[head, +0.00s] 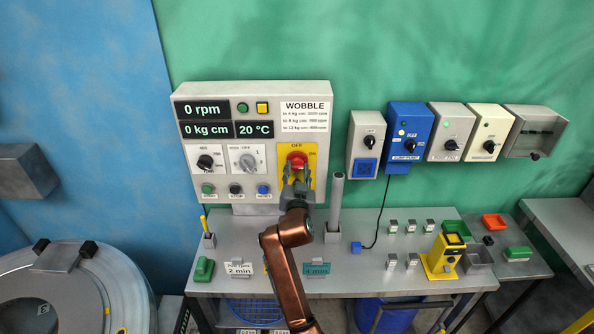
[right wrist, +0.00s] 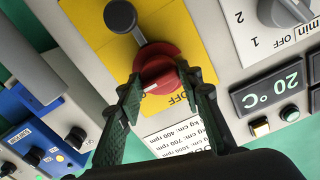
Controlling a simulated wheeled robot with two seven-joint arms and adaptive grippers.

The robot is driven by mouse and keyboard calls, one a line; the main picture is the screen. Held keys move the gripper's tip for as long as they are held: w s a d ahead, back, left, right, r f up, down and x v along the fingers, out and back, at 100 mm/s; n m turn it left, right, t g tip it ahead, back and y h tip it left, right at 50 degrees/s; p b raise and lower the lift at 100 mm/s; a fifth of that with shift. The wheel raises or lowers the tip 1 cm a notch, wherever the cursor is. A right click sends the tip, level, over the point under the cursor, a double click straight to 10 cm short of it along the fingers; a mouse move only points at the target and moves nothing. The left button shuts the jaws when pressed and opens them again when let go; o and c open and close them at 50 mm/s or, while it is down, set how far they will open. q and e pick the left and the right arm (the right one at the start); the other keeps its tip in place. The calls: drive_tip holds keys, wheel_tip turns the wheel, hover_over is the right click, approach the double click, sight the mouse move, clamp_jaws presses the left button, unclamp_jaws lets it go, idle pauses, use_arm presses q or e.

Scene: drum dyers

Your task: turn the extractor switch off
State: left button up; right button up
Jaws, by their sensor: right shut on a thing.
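The red rotary switch (head: 297,159) sits on a yellow plate (head: 309,179) at the right of the grey control panel, with OFF lettered above it. My right gripper (head: 294,182) reaches up to it from below. In the right wrist view, the red knob (right wrist: 157,70) lies between the two fingertips of my right gripper (right wrist: 160,82), which are shut on it. A white mark on the knob faces the lower edge in that view, close to the OFF lettering. Its exact angle is hard to tell. My left gripper is not in view.
A dark ball on a grey stem (right wrist: 122,18) is beside the red knob. Several switch boxes, including a blue one (head: 400,118), hang to the right. A grey upright tube (head: 336,200) stands near my right arm.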

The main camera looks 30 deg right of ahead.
drive_tip(key=c, duration=0.4)
drive_tip(key=shift+n+p, duration=0.5)
drive_tip(key=shift+r+n+p, duration=0.15)
drive_tip(key=shift+n+p, duration=0.85)
drive_tip(key=shift+p, duration=0.05)
drive_tip(key=n+p, duration=0.3)
drive_tip(key=n, duration=0.1)
drive_tip(key=shift+n+p, duration=0.3)
drive_tip(key=n+p, duration=0.3)
drive_tip(key=n, duration=0.2)
drive_tip(key=shift+p, duration=0.4)
use_arm(q)
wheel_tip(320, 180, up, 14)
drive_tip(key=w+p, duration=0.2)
drive_tip(key=p, duration=0.1)
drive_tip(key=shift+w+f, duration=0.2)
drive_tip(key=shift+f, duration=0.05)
use_arm(e)
drive_tip(key=n, duration=0.5)
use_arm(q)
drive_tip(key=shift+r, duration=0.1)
use_arm(e)
drive_tip(key=shift+n, duration=0.4)
